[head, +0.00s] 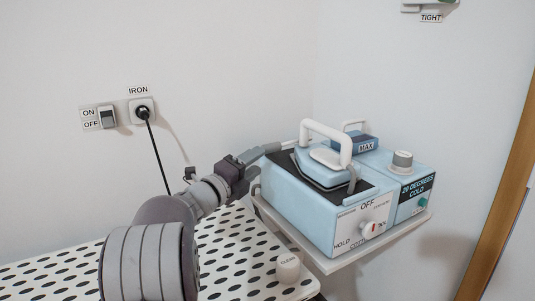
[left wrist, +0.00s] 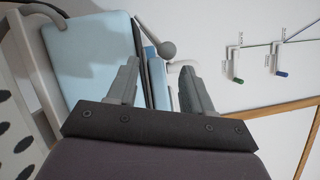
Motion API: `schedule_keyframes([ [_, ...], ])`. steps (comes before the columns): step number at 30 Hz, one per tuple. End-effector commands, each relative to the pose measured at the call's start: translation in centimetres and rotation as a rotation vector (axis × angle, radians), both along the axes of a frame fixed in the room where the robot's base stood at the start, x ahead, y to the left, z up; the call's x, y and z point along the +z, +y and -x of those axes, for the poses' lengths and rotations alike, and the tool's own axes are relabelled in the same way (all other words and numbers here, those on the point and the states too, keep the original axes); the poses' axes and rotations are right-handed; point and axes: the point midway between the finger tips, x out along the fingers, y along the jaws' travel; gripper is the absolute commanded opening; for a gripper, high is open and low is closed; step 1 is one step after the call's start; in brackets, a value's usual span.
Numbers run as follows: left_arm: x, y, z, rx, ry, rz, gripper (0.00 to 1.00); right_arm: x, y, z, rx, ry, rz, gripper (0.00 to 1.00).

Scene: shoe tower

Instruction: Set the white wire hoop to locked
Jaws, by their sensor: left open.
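The light blue iron (head: 318,170), with a thick white handle, rests on the blue station (head: 300,208). My left gripper (head: 277,148) is at the station's back left edge, left of the iron and apart from the hoop. In the left wrist view its fingers (left wrist: 153,88) are spread with nothing held between them. A white curved piece (left wrist: 184,65) shows beyond the fingers; I cannot tell whether it is the hoop. My right gripper is not in view.
The station sits on a pale shelf (head: 345,262) above the dotted ironing board (head: 232,251). A round CLEAN knob (head: 288,268) stands on the board's right. A plugged cord (head: 157,153) hangs on the wall beside a switch (head: 107,117). A temperature box (head: 412,187) is right.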

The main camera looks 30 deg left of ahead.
Motion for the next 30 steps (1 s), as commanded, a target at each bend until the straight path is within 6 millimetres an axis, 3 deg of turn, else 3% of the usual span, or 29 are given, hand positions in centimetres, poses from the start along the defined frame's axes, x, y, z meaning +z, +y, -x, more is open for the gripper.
schedule_keyframes([
  [3,-0.1,0.4,2.9,0.003,-0.003,-0.001,0.51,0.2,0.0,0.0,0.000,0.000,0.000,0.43],
  [9,-0.4,0.5,5.6,0.000,-0.004,-0.002,0.51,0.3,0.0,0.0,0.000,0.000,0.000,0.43],
  [26,-0.3,0.5,5.8,-0.001,-0.006,-0.003,0.51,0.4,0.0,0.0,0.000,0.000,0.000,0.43],
  [30,2.5,0.5,5.8,-0.001,-0.007,-0.003,0.51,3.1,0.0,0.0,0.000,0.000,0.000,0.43],
])
